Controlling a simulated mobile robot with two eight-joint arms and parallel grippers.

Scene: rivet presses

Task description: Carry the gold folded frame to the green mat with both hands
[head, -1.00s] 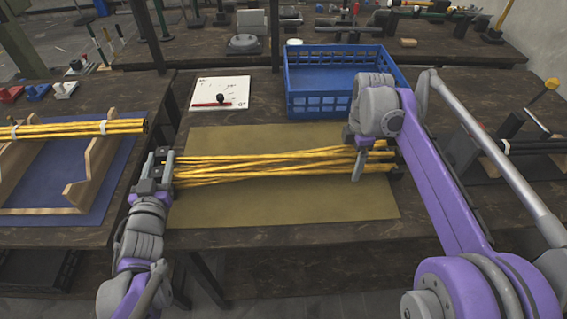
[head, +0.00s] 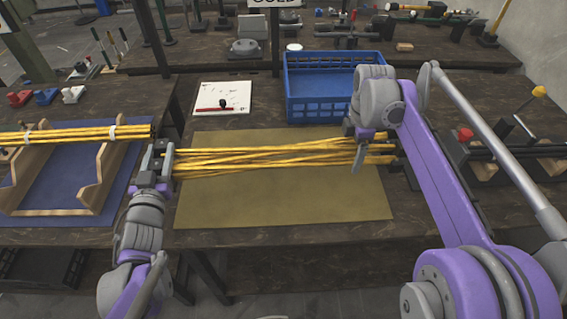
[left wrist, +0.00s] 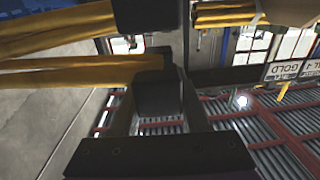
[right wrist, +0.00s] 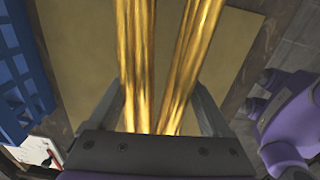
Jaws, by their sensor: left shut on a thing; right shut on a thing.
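The gold folded frame (head: 260,158) is a bundle of thin yellow bars, some crossing at a slight angle. It lies across the picture over the olive-green mat (head: 290,205). My left gripper (head: 165,160) is shut on its left end. My right gripper (head: 362,152) is shut on it near its right end, and short bar ends stick out beyond. The right wrist view shows the bars (right wrist: 140,60) running between the fingers, above the mat. In the left wrist view yellow bars (left wrist: 90,65) reach the fingers. I cannot tell whether the frame touches the mat.
At left, another yellow bundle (head: 75,134) with white ties rests on a wooden cradle (head: 100,185) over a blue mat. A dark fixture with a red knob (head: 466,134) is at right.

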